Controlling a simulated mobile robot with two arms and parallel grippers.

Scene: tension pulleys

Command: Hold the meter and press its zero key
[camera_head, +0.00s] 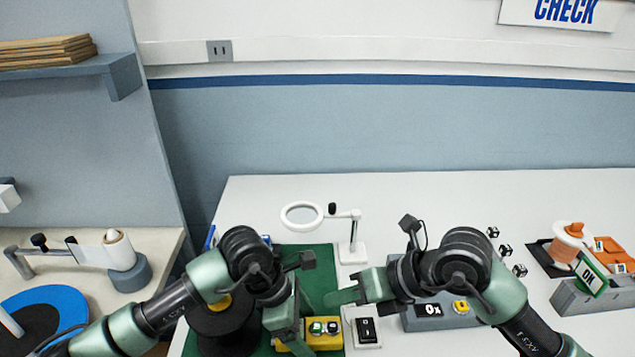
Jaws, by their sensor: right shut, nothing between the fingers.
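A yellow device (325,341) with a green key and a dark key on top, which looks like the meter, lies at the front of the green mat (318,262). My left gripper (284,325) points down at its left end and covers part of it. The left fingertips are hidden, so I cannot tell whether they grip it. My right gripper (338,298) is shut and empty. It points left, above and behind the keys in the picture, apart from them. Key labels are too small to read.
A black rocker switch (367,330) and a grey box (420,322) with a display are to the right. The back of the table is clear.

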